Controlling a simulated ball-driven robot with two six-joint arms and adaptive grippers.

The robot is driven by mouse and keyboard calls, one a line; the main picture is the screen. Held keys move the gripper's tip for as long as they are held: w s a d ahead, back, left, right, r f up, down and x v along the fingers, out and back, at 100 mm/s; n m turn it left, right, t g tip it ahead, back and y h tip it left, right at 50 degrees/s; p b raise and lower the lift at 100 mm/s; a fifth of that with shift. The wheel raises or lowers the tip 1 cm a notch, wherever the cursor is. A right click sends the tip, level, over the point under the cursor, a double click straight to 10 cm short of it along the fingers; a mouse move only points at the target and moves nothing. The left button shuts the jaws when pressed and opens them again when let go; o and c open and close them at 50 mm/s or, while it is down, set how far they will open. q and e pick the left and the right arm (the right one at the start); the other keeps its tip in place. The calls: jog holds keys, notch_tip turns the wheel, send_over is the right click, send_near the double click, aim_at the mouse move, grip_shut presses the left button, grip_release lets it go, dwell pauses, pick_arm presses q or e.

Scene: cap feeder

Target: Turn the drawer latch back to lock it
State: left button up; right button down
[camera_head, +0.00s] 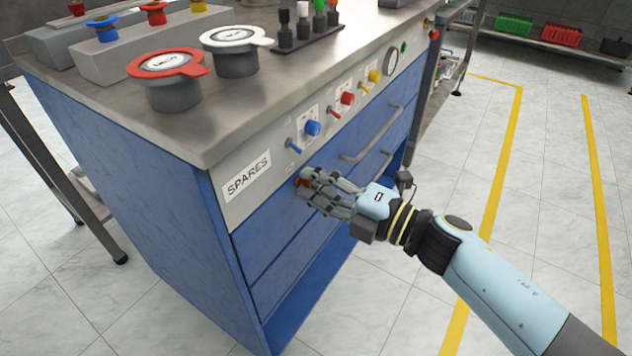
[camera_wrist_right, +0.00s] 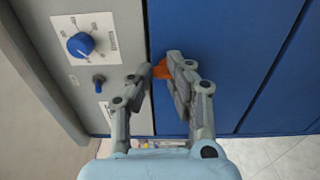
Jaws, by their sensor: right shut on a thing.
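My right gripper (camera_head: 306,184) reaches the front of the blue cabinet, just right of the SPARES label (camera_head: 246,178). It is shut on the orange-red drawer latch (camera_head: 301,184), which its fingers mostly cover. In the right wrist view the orange latch (camera_wrist_right: 162,70) shows between the two fingertips (camera_wrist_right: 160,74), at the border of the grey panel and the blue drawer front (camera_wrist_right: 225,45). The latch's exact angle cannot be told. My left gripper is not in view.
A blue knob (camera_head: 312,128) and a small blue toggle (camera_head: 295,146) sit on the panel close by. A drawer handle (camera_head: 372,136) sticks out to the right of the gripper. Red-lidded (camera_head: 172,84) and white-lidded (camera_head: 236,56) pots stand on the metal top. The floor at right is clear.

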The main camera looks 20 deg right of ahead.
jog(key=c, duration=1.4)
grip_release()
jog(key=shift+s+f, duration=0.2)
jog(key=shift+f, duration=0.65)
jog(key=o, duration=0.5)
jog(key=shift+r, duration=0.15)
jog(key=shift+c, duration=0.2)
jog(key=shift+w+r, duration=0.1)
jog(key=v, duration=1.2)
jog(key=shift+r, duration=0.15)
